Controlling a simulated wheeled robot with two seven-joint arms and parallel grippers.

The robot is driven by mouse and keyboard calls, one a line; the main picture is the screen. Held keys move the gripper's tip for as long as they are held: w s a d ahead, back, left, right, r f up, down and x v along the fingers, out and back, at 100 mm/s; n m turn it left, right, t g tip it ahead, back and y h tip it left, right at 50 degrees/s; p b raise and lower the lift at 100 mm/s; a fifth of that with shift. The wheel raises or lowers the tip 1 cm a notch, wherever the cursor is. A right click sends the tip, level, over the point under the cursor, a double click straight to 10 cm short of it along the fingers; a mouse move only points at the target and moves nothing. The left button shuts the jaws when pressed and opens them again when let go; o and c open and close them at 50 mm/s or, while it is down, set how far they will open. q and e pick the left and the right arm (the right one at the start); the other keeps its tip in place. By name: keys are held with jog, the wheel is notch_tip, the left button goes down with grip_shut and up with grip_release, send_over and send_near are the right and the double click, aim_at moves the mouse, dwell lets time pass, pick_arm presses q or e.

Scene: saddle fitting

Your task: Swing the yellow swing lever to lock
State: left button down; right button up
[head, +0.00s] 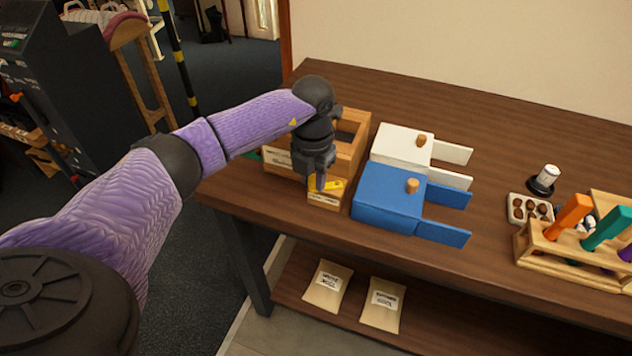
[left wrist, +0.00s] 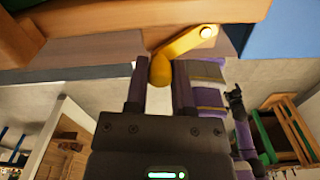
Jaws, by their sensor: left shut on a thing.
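In the left wrist view the lever (left wrist: 188,42) slants from a bright round pivot at upper right down to a rounded yellow knob at lower left. My left gripper (head: 315,183) is at the lever's left end in the head view. In the left wrist view my left gripper (left wrist: 160,80) has its two fingers on either side of the knob, shut on it.
A blue block (head: 385,198) and a white block (head: 400,147), each with a wooden peg and flat tongues, stand right of the box. A wooden rack (head: 550,255) with coloured handles is at far right. Two packets (head: 328,288) lie on the lower shelf.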

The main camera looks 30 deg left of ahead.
pick_arm(q)
jog(key=m, duration=0.1)
jog(key=w+a+m+b, duration=0.1)
jog(key=m, duration=0.1)
jog(key=shift+w, duration=0.1)
jog(key=shift+w+a+m+b, duration=0.1)
jog(key=shift+w+m+b, duration=0.2)
jog(key=shift+m, duration=0.55)
jog(key=shift+w+a+m+b, duration=0.1)
jog(key=shift+w+m+b, duration=0.15)
jog(key=shift+m, duration=0.6)
pick_arm(e)
jog(key=shift+s+d+f, duration=0.25)
jog(key=shift+d+f, duration=0.15)
jog(key=shift+f, duration=0.2)
jog(key=shift+s+d+f, duration=0.25)
jog(key=shift+d+f, duration=0.1)
jog(key=shift+f, duration=0.2)
jog(key=shift+a, duration=0.3)
pick_arm(q)
jog(key=c, duration=0.5)
grip_release()
jog(key=shift+d, duration=0.1)
pick_arm(e)
jog(key=shift+s+a, duration=0.1)
